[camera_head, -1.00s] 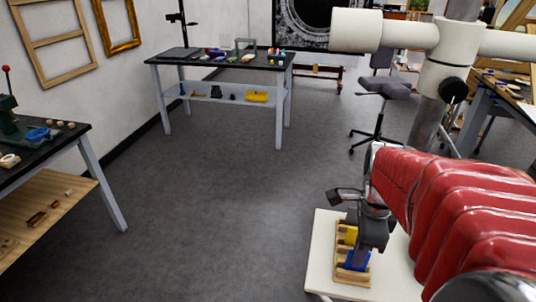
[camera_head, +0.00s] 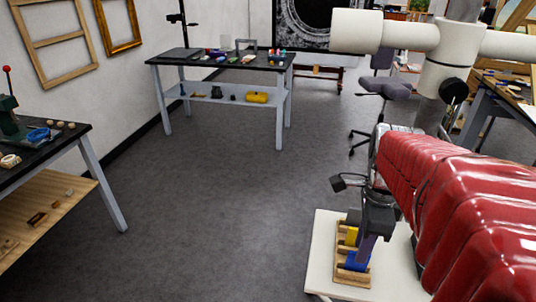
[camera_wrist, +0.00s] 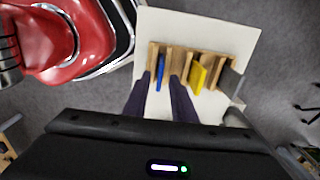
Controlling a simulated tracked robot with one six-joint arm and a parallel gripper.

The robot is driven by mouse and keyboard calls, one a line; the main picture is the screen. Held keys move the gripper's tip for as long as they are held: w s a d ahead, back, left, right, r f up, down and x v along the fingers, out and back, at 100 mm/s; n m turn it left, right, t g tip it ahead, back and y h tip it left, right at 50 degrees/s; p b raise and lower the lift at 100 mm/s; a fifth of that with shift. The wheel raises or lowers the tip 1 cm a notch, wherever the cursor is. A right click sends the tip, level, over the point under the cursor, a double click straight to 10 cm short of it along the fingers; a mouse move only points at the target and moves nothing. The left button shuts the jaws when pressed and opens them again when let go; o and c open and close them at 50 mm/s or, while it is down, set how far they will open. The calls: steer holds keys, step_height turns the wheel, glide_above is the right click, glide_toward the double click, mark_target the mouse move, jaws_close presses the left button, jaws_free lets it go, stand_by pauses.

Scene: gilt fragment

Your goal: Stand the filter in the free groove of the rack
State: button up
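The wooden rack (camera_wrist: 209,56) stands on a pale board and holds several upright plates. A blue filter (camera_wrist: 160,70) stands at its left in the wrist view, a yellow one (camera_wrist: 197,77) right of the middle and a grey one (camera_wrist: 231,82) at the right end. In the head view the blue (camera_head: 355,262) is nearest and the yellow (camera_head: 350,237) behind it. My gripper (camera_wrist: 161,80) is open over the rack, its dark fingers on either side of the blue filter in the picture. I see nothing gripped. Whether the fingers are clear of it in height is hard to tell.
The pale tabletop (camera_head: 322,262) under the rack has bare room at its left edge. A dark workbench (camera_head: 215,60) with items stands at the back, and another bench (camera_head: 40,152) at the left. The grey floor between them is clear.

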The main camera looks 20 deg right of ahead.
step_height(320, 180, up, 8)
steer(key=shift+r, duration=0.2)
steer(key=shift+a, duration=0.1)
stand_by(0.6)
steer(key=w+a+f+n+t, duration=0.1)
steer(key=a+f+n+t, duration=0.1)
steer(key=a+n, duration=0.7)
steer(key=w+a+f+n+t, duration=0.1)
steer(key=a+f+n+t, duration=0.1)
steer(key=a+n, duration=0.7)
steer(key=n+t, duration=0.1)
steer(key=n, duration=0.5)
steer(key=shift+a+f+n+t, duration=0.15)
steer(key=shift+a+n+t, duration=0.15)
steer(key=shift+a+n, duration=0.1)
steer(key=shift+w, duration=0.1)
steer(key=shift+d, duration=0.15)
